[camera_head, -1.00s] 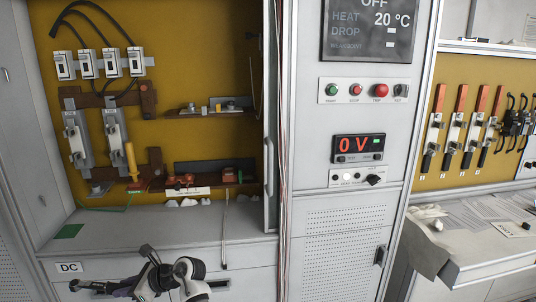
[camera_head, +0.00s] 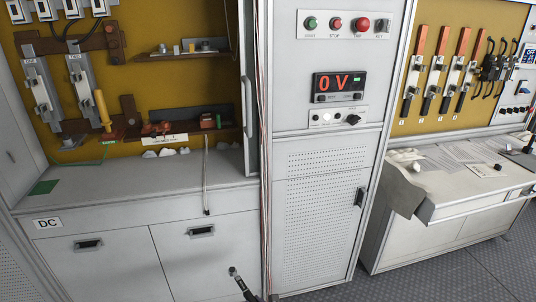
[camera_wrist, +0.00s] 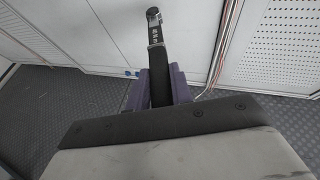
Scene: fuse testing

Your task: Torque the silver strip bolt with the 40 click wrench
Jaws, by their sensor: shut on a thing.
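My gripper (camera_wrist: 160,92) has purple fingers and is shut on the black handle of a wrench (camera_wrist: 157,60) in the wrist view. The wrench points away from the gripper, its dark far end carrying small pale marks too small to read. The same wrench (camera_head: 242,285) shows at the bottom edge of the head view, in front of the cabinet and clear of it. My gripper is out of the head view. Two grey mounts (camera_head: 40,92) stand on the yellow board at the left. I cannot make out which part is the silver strip bolt.
A grey counter (camera_head: 110,185) juts out below the yellow board, above drawers marked DC. A meter reading 0 V (camera_head: 338,84) is on the middle cabinet. A right-hand bench (camera_head: 455,195) holds papers and gloves. Free floor (camera_head: 440,270) lies at the lower right.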

